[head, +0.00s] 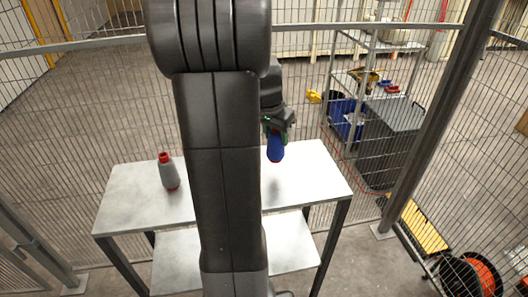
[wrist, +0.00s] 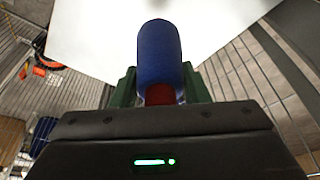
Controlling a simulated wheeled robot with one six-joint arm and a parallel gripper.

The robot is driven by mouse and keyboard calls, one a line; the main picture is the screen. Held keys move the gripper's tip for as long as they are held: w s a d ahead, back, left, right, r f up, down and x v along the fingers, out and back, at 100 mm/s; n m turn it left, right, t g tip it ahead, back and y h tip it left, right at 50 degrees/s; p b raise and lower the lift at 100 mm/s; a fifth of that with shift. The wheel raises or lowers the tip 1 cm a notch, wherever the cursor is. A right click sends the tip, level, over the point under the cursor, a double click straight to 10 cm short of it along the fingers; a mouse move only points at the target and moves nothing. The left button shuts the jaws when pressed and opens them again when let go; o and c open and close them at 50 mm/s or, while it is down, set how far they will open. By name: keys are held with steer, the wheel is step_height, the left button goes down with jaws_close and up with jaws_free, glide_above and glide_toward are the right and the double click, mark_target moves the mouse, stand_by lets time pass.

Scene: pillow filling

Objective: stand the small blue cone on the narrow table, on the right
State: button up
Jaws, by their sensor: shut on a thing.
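The small blue cone (head: 275,148) is in my gripper (head: 276,126), above the right part of the narrow table (head: 318,174). In the head view the cone hangs below the fingers, roughly upright, and a faint shadow lies on the table under it. In the wrist view the blue cone (wrist: 160,55) sticks out between the green fingers (wrist: 160,88), with a red part at its held end. The white tabletop (wrist: 90,35) shows behind it. My arm hides the middle of the table in the head view.
A grey cone with red ends (head: 169,172) stands on the left of the table. A lower shelf (head: 290,243) lies beneath the top. Wire fencing surrounds the table, with a grey post (head: 436,110) at right. The tabletop right of the held cone is clear.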

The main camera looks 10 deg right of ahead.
mark_target(275, 146)
steer(key=shift+f, duration=2.45)
steer(key=shift+f, duration=0.15)
steer(key=o, duration=1)
steer(key=shift+a+r, duration=0.1)
steer(key=shift+r, duration=0.4)
steer(key=v, duration=1.1)
steer(key=shift+r, duration=0.15)
